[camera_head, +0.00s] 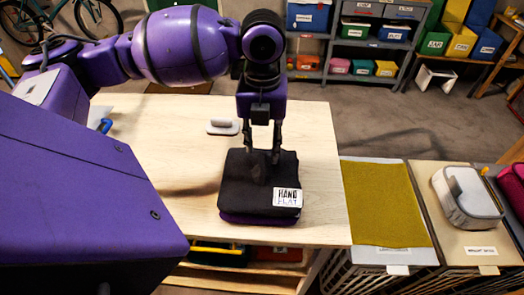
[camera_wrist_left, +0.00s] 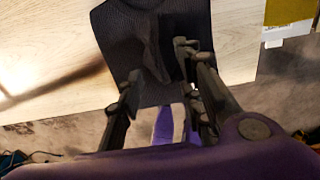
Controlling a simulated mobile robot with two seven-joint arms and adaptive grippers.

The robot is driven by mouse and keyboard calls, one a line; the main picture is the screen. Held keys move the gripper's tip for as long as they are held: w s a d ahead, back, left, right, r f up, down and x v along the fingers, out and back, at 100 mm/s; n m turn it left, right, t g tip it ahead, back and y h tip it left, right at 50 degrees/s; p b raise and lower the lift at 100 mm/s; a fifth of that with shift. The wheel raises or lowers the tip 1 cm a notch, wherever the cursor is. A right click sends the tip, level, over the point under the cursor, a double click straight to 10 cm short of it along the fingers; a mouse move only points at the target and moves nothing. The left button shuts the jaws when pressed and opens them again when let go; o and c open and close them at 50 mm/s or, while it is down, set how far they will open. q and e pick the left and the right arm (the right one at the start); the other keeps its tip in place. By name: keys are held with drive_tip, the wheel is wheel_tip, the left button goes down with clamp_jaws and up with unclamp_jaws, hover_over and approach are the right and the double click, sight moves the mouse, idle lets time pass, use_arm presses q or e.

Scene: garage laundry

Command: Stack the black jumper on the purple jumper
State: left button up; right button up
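The folded black jumper (camera_head: 245,201), with a white "HAND FLAT" label, lies on top of the folded purple jumper (camera_head: 258,219) on the wooden table. Only a thin purple edge shows below the black cloth. My left gripper (camera_head: 263,155) points down at the back part of the black jumper, its fingertips close to the cloth. In the left wrist view the fingers of my left gripper (camera_wrist_left: 157,77) stand apart, with the black jumper (camera_wrist_left: 155,20) beyond them. Whether the fingertips touch the cloth is unclear. My right gripper is not in view.
A small pale-handled tool (camera_head: 222,126) lies on the table (camera_head: 320,130) behind the jumpers. To the right are a hamper with a mustard cloth (camera_head: 385,200) and a beige one with a grey case (camera_head: 467,195). Shelves with bins stand behind. The table right of the stack is clear.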

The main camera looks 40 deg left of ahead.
sight(263, 161)
use_arm(q)
wheel_tip(263, 161, up, 9)
drive_tip(key=shift+p, duration=0.3)
idle(0.5)
